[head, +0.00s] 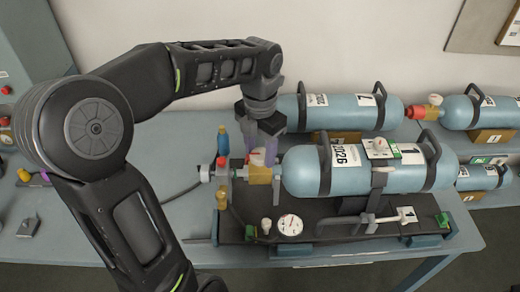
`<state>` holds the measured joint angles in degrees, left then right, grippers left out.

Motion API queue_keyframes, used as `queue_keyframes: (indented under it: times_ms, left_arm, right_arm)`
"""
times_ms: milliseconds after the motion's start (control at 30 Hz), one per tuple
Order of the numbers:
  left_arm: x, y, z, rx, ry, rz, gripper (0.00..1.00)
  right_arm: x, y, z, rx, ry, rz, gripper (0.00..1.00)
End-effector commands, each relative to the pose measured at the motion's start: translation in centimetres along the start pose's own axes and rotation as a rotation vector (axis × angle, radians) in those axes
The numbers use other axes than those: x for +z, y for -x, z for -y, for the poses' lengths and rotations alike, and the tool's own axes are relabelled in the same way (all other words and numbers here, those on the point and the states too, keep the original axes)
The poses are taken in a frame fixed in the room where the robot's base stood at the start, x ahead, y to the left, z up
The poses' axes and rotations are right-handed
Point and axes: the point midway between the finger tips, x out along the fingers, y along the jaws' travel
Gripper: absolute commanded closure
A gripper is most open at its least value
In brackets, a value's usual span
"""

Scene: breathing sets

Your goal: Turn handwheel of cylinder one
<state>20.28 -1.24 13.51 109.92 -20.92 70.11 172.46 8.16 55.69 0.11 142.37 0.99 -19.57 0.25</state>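Cylinder one (305,176) is a light blue tank with dark bands and a label with a 1, lying on a dark stand on the table. Its brass valve (260,175) is at the tank's left end. A pale pinkish handwheel (258,157) sits on top of the valve, partly hidden by my gripper. My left gripper (260,152) points down over the valve, with its fingers apart and the handwheel between them. I cannot tell whether the fingers press on it. My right gripper is not in view.
A pressure gauge (290,225) sits on the stand (335,210) in front of the valve. A blue bottle-shaped item (223,140) stands left of my gripper. Other cylinders (385,112) lie behind and right. A hose (180,192) runs left. The table's left part is mostly free.

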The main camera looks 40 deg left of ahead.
Motion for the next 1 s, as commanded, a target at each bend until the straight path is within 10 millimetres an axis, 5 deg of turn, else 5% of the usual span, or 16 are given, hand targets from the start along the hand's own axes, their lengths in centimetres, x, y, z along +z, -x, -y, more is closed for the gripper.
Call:
queue_keyframes:
  times_ms: [533,1000]
  left_arm:
    - [0.00,0.03,0.00,0.000,0.000,0.000,0.97]
    - [0.01,-0.03,0.04,0.000,-0.083,0.000,0.97]
  right_arm:
    - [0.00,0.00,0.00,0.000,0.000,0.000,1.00]
    - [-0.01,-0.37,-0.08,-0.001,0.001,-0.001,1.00]
